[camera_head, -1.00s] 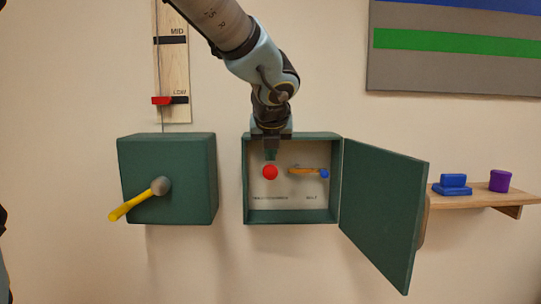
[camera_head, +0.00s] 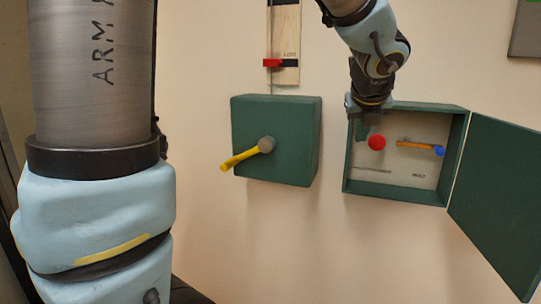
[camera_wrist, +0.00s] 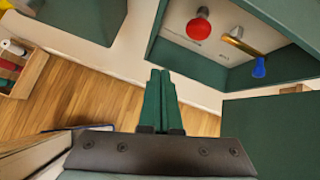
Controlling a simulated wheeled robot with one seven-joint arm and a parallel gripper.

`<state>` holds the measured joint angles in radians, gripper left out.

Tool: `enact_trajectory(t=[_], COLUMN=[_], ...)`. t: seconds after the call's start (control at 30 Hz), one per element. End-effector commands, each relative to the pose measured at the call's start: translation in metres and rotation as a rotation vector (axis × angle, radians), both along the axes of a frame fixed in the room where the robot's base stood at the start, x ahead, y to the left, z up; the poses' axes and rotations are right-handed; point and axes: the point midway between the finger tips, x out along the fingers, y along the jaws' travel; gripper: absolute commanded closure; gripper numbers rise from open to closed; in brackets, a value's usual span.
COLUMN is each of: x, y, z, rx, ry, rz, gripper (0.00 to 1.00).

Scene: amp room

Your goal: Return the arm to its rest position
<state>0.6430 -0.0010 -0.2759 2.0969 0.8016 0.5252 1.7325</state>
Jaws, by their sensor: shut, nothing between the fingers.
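My gripper (camera_head: 362,131) is at the upper left of the open green wall box (camera_head: 395,194), near its left wall and left of a red knob (camera_head: 377,143). In the wrist view my gripper (camera_wrist: 160,92) shows its two green fingers together and empty. It points down past the box toward the floor, apart from the red knob (camera_wrist: 199,25). My arm comes down from the top of the head view, and a large arm link fills its left side.
The box's green door (camera_head: 497,200) stands open to the right. Inside is a tan lever with a blue tip (camera_head: 438,151). A closed green box (camera_head: 290,140) with a yellow-handled lever (camera_head: 240,157) is on the left. A red slider (camera_head: 272,63) is above it. Bare wall lies below.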

Motion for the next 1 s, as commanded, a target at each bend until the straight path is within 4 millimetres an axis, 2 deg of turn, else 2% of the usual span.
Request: enact_trajectory(t=[0.03, 0.1, 0.23, 0.4, 0.5, 0.6, 0.7, 0.87, 0.9, 1.0], x=[0.008, 0.015, 0.016, -0.003, -0.022, -0.04, -0.055, -0.065, -0.066, -0.066], y=[0.025, 0.063, 0.134, 0.216, 0.255, 0.283, 0.301, 0.312, 0.313, 0.313], z=[-0.017, -0.043, -0.087, -0.136, -0.16, -0.176, -0.187, -0.195, -0.195, -0.195], rx=[-0.06, -0.175, -0.415, -0.734, -0.914, -1.068, -1.18, -1.265, 1.27, 1.268], ry=[0.067, 0.174, 0.345, 0.478, 0.503, 0.49, 0.459, 0.422, -0.418, -0.415], rz=[0.14, 0.388, 0.907, 1.624, 2.036, 2.386, 2.64, 2.831, -2.84, -2.835], gripper=[1.0, 1.0, 1.0, 1.0, 1.0, 1.0, 1.0, 1.0, 1.0, 1.0])
